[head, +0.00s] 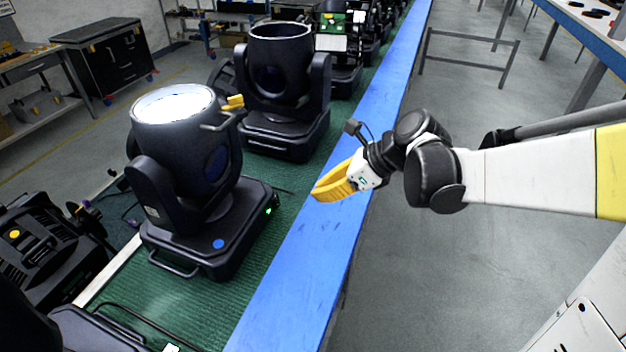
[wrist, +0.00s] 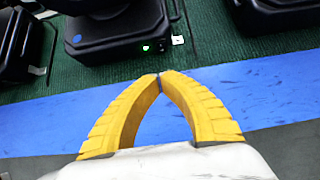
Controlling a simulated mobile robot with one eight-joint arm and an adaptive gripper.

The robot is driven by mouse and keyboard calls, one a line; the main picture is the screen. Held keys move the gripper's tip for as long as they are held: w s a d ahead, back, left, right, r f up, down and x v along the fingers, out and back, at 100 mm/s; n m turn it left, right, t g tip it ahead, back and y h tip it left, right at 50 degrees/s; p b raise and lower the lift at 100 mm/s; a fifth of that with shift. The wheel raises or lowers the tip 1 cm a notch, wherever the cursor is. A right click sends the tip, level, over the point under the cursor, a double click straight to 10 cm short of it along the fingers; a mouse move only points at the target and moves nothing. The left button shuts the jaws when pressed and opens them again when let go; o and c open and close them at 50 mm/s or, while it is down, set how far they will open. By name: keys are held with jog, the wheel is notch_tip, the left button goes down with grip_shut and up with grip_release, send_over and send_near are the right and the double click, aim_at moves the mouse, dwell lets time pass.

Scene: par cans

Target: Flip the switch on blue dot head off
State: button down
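The blue dot head is a black moving-head light with a bright, lit lens on top, and its base (head: 215,235) carries a round blue dot (head: 218,244). A green-lit switch (head: 269,211) is on the base's right side. In the wrist view, the base (wrist: 115,28) is at the top, with the blue dot (wrist: 77,38) on its left and the small green light (wrist: 146,48) on its near side. My gripper (head: 318,194) has yellow fingers and is over the blue rail, apart from the base. In the wrist view its fingertips (wrist: 160,77) meet, with nothing between them.
A second black light (head: 285,90) stands behind, with more in a row beyond. The green mat (head: 200,300) lies under them, edged by the blue rail (head: 310,260). A light with a yellow dot (head: 30,245) is at left. Grey floor (head: 430,290) is open at right.

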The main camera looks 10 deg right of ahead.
aim_at(277, 202)
jog(key=shift+s+d+f+g+h+p, duration=0.15)
jog(key=shift+d+f+g+h+p, duration=0.3)
jog(key=shift+p, duration=0.65)
jog(key=shift+f, duration=0.15)
jog(key=b+x, duration=0.3)
jog(key=x, duration=0.6)
jog(key=shift+w+f+b, duration=0.25)
jog(key=shift+f+b, duration=0.05)
jog(key=a, duration=0.1)
jog(key=w+a, duration=0.1)
jog(key=a+b, duration=0.1)
jog(key=shift+w+f, duration=0.35)
jog(key=shift+w, duration=0.05)
jog(key=shift+w+a, duration=0.25)
jog(key=shift+a, duration=0.1)
